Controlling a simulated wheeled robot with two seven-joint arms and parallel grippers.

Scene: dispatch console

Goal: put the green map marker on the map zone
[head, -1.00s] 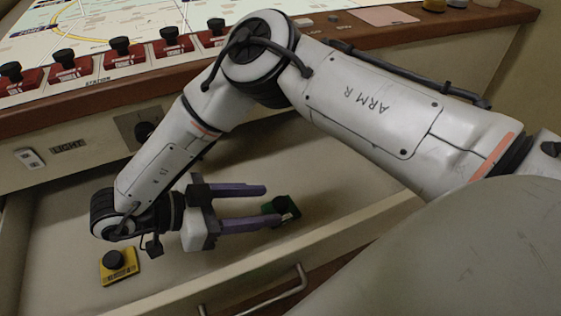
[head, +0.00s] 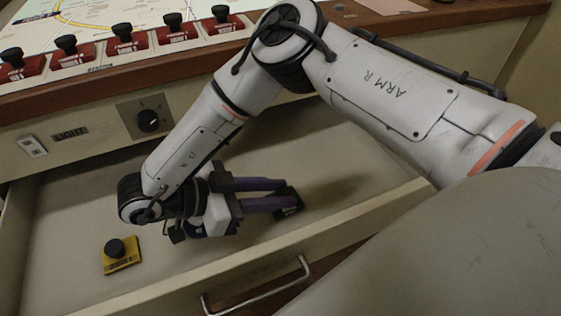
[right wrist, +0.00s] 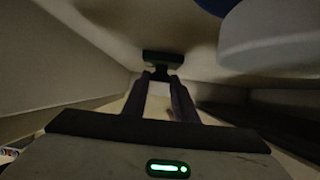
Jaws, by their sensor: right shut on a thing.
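The green map marker (head: 287,204) is in the open drawer, at the fingertips of my right gripper (head: 286,194). It looks very dark in the head view. In the right wrist view the dark green marker (right wrist: 162,59) sits between the ends of the two purple fingers, which are shut on it. The fingers hide part of it. The map (head: 120,14) lies on the console top at the upper left, with a yellow curved line and a blue label; only part of it shows. My left gripper is not in view.
A yellow marker (head: 121,256) with a black knob lies in the drawer (head: 70,215), left of my gripper. Several red markers (head: 126,40) stand in a row on the console edge. The drawer front (head: 340,220) with its handle is close to my gripper. A dial (head: 148,121) is above the drawer.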

